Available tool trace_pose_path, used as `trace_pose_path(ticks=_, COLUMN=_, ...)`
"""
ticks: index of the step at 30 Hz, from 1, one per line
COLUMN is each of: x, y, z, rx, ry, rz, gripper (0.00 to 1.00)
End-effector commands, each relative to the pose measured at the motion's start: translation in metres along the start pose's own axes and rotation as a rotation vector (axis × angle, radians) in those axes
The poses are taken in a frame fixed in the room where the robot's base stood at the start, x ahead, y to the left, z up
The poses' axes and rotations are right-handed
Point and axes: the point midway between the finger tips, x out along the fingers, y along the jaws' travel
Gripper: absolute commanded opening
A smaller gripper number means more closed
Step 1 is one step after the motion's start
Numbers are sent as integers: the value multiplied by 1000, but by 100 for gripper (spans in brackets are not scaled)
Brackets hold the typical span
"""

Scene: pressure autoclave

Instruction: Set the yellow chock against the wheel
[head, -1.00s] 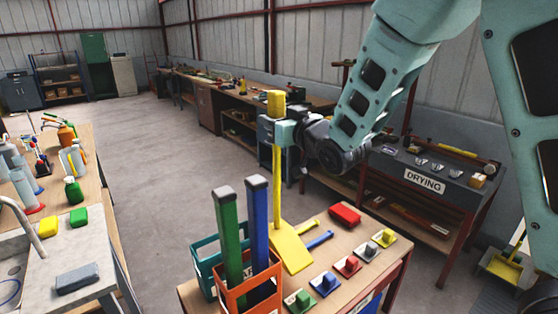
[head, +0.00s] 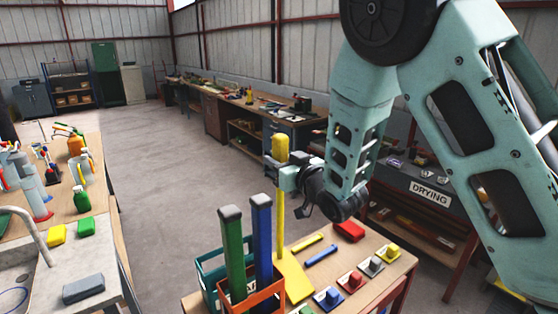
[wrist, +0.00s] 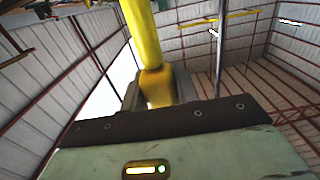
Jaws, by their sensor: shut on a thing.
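The yellow chock (head: 293,280) shows in the head view as a flat yellow wedge-like piece under a long upright yellow handle (head: 280,222) with a thick yellow top. My gripper (head: 288,180) is shut on the handle just below that top. The chock's lower part appears over the small wooden table; I cannot tell whether it touches it. In the wrist view the yellow handle (wrist: 143,35) rises from between the jaws. I cannot make out a wheel that the chock is set against.
The small wooden table (head: 392,270) holds a red block (head: 349,231), yellow and blue bars, and several small blocks on plates. A green post (head: 232,250) and a blue post (head: 262,240) stand in crates close left of the chock. A bench marked DRYING (head: 430,193) stands right. Open floor lies left.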

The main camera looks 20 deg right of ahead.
Motion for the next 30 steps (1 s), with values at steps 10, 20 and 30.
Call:
trace_pose_path(ticks=10, x=0, y=0, z=2, rx=0, ry=0, rz=0, gripper=53)
trace_pose_path(ticks=20, x=-9, y=0, z=2, rx=1, ry=0, rz=1, gripper=53)
trace_pose_path(ticks=30, x=-68, y=0, z=5, rx=2, ry=7, rz=0, gripper=53)
